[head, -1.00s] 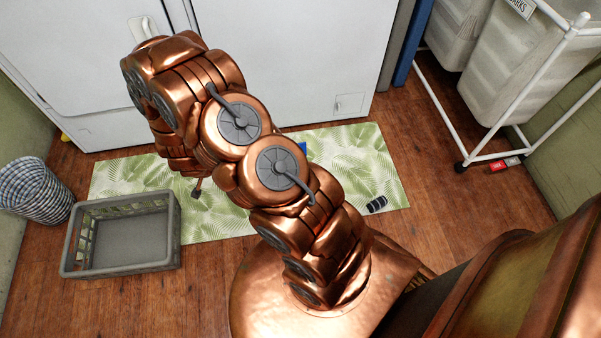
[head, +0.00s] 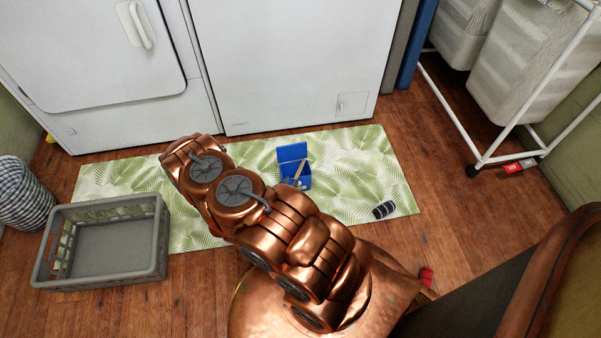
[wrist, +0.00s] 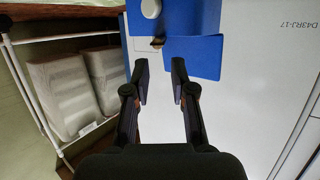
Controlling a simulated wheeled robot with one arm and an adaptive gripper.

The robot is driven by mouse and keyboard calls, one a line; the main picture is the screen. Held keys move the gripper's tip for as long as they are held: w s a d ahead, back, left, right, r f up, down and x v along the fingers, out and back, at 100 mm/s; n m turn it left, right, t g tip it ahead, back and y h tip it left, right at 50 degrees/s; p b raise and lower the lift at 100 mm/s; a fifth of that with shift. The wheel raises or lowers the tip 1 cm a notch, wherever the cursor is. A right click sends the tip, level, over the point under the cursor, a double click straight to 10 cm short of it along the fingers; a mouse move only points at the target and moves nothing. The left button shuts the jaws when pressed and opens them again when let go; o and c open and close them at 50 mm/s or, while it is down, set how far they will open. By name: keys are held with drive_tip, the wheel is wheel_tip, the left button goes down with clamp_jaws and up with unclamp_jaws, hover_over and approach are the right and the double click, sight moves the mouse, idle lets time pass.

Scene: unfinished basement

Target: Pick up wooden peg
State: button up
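A small blue box with a raised lid (head: 294,168) stands on the leaf-patterned mat. A thin brown stick (head: 299,171), which looks like the wooden peg, leans at its opening. In the wrist view the blue box (wrist: 192,56) is ahead of the fingertips, and a small brown end (wrist: 157,43) shows between its blue parts. I cannot tell for sure that this is the peg. My gripper (wrist: 161,80) is open, with nothing between its fingers, and apart from the brown end. In the head view my arm hides the gripper.
The mat (head: 120,185) lies before white appliances (head: 290,60). A black roll (head: 384,209) lies right of the box. A grey crate (head: 155,262) and a checked basket (head: 22,195) stand left. A white-framed laundry cart (head: 455,110) is at right, and a red thing (head: 426,276) lies near my base.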

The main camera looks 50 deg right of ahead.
sight(298, 173)
drive_tip(key=shift+x, duration=0.85)
drive_tip(key=shift+b+x, duration=1.6)
drive_tip(key=shift+x, duration=1.5)
drive_tip(key=shift+r, duration=0.1)
clamp_jaws()
